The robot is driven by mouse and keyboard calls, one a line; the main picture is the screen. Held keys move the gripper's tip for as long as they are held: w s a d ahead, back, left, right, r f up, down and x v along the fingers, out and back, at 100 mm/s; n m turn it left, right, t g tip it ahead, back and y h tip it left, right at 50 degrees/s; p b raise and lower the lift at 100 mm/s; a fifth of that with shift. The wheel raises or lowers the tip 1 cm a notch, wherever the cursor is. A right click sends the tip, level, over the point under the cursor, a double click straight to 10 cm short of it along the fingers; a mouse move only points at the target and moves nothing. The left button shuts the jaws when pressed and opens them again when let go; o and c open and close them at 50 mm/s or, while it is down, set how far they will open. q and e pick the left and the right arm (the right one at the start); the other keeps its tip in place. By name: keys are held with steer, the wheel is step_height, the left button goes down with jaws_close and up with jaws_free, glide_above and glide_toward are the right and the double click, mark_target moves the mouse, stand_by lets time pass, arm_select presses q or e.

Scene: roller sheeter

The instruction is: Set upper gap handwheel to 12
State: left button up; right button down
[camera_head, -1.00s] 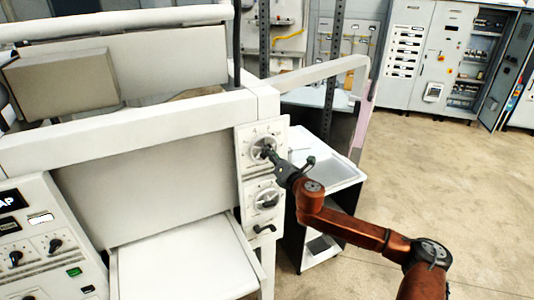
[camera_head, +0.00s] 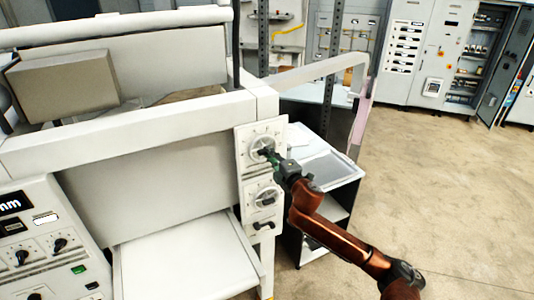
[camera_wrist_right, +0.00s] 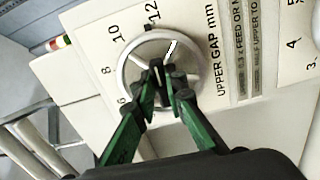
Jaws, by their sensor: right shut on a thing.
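The upper gap handwheel (camera_head: 259,143) is a pale ring on the upper white dial plate of the machine. In the right wrist view the handwheel (camera_wrist_right: 123,72) has printed numbers 6, 8, 10 and 12 around it, beside the words UPPER GAP mm. A white line (camera_wrist_right: 171,50) on the wheel points to the upper right, clockwise of the 12 (camera_wrist_right: 152,12). My right gripper (camera_head: 268,154) is shut on the wheel's middle part, which the fingers (camera_wrist_right: 165,75) partly hide. My left gripper is not in view.
A second handwheel (camera_head: 266,198) sits just below, with a small black handle (camera_head: 264,225) under it. A control panel (camera_head: 45,235) with knobs and a display stands at left. A side cart (camera_head: 330,168) is close behind my right arm. Open floor (camera_head: 440,190) lies right.

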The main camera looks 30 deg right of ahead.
steer(key=shift+d+m, duration=0.1)
steer(key=shift+m, duration=0.6)
steer(key=c, duration=2.2)
jaws_free()
steer(key=shift+f, duration=0.1)
steer(key=shift+c, duration=0.2)
steer(key=s, duration=1.2)
steer(key=shift+a, duration=0.45)
